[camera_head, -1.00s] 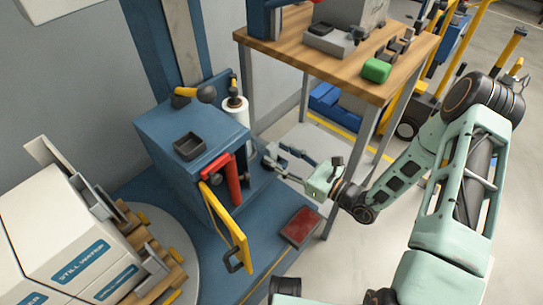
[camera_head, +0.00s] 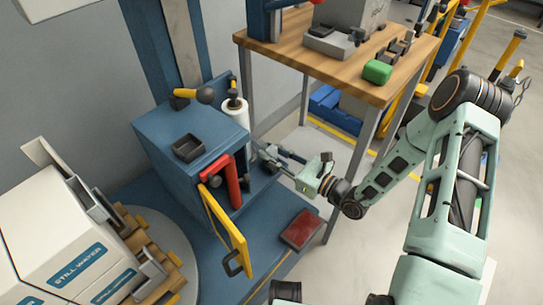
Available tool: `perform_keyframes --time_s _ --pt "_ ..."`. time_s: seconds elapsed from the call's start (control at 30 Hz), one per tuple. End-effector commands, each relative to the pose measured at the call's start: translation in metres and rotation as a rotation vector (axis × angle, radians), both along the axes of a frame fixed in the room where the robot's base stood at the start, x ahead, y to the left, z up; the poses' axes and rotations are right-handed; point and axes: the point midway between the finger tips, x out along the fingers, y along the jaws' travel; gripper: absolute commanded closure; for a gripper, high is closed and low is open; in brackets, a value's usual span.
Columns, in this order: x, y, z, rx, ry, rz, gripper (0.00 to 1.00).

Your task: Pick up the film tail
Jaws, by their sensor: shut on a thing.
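My gripper (camera_head: 270,158) reaches in from the right, with its fingertips close to the right side of the white film roll (camera_head: 237,117). The roll stands upright at the back right of the blue wrapping machine (camera_head: 185,140). My gripper is shut on the film tail, which is too small and too close to the fingers to make out. The fingertips are partly lost against the machine's dark side.
A yellow hinged frame (camera_head: 225,232) and a red bar (camera_head: 233,185) stick out in front of the machine. A wooden-topped table (camera_head: 345,75) stands behind my gripper. A red pad (camera_head: 301,229) lies on the blue base below. Boxes on a pallet (camera_head: 65,245) stand at the left.

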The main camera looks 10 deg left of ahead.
Motion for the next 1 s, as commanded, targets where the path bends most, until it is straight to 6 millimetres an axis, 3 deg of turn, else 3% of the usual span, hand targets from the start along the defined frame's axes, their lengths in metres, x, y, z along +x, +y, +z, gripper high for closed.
perform_keyframes --time_s 0.27,0.43,0.73,1.0 --pt "0.000 0.000 0.011 0.000 -0.001 0.000 0.95" --pt "0.000 0.000 0.037 0.000 -0.003 0.000 0.95" --pt "-0.053 -0.010 0.101 0.000 0.001 0.000 0.95" --pt "-0.120 -0.021 0.125 0.001 0.005 -0.001 0.95"
